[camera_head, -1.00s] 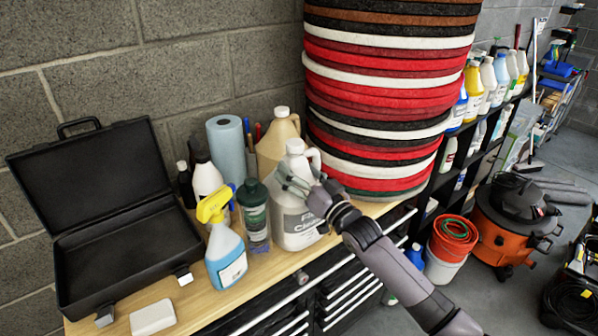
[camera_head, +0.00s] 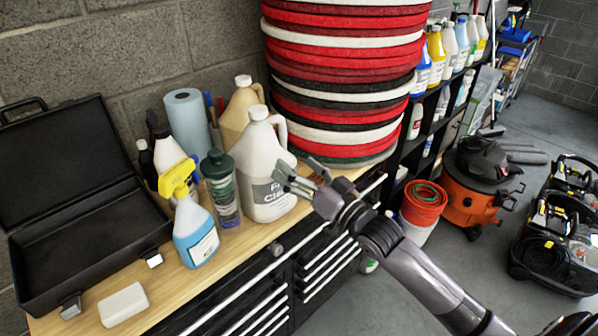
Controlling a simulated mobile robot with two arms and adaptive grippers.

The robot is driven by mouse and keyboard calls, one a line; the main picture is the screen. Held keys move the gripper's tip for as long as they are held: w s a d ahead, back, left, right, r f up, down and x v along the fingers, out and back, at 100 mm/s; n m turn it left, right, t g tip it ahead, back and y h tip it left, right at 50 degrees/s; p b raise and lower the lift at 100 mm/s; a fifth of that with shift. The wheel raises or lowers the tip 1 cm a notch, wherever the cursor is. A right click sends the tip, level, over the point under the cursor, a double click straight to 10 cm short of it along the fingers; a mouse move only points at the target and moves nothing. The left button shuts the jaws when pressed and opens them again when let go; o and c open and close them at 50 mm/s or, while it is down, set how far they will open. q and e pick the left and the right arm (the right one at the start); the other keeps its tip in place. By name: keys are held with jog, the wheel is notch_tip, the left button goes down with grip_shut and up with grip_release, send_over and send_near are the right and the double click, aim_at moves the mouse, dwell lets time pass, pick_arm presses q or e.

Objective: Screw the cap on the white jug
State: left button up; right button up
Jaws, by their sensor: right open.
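The white jug (camera_head: 262,155) stands upright near the right end of the wooden bench top, its grey label facing front. A white cap (camera_head: 258,112) sits on its neck; I cannot tell how tight it is. The jug's handle (camera_head: 281,128) is at its upper right. My right gripper (camera_head: 298,173) is open and empty, in front of the jug's lower right side and below the cap. It covers part of the jug's right edge; I cannot tell whether it touches. My left gripper is not in view.
A green-capped bottle (camera_head: 221,190) and a blue spray bottle (camera_head: 193,228) stand left of the jug. A beige jug (camera_head: 239,110) is behind it. Stacked round pads (camera_head: 340,95) rise at the right rear. An open black case (camera_head: 90,245) fills the bench's left.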

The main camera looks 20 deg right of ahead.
dwell(0.7)
jog(key=d+f+m+g+h, duration=0.1)
jog(key=d+f+g+h, duration=0.15)
jog(key=f, duration=0.95)
jog(key=d+f+g+h, duration=0.2)
jog(key=d+f, duration=0.1)
jog(key=f, duration=1)
jog(key=s+d+f+g+h, duration=0.1)
jog(key=s+f+g, duration=0.1)
jog(key=s+f, duration=0.5)
jog(key=s+f+g, duration=0.2)
jog(key=f, duration=0.8)
jog(key=s+a+f+n+g, duration=0.25)
jog(key=s+f+g, duration=0.25)
jog(key=s+f, duration=1.4)
jog(key=s+a+f+g, duration=0.2)
jog(key=s, duration=0.8)
jog(key=s+a+f+n+g, duration=0.1)
jog(key=s+a+f+g, duration=0.1)
jog(key=s, duration=0.9)
jog(key=shift+s+f+h, duration=0.2)
jog(key=shift+f+h, duration=0.25)
jog(key=shift+f, duration=0.4)
jog(key=shift+a, duration=0.1)
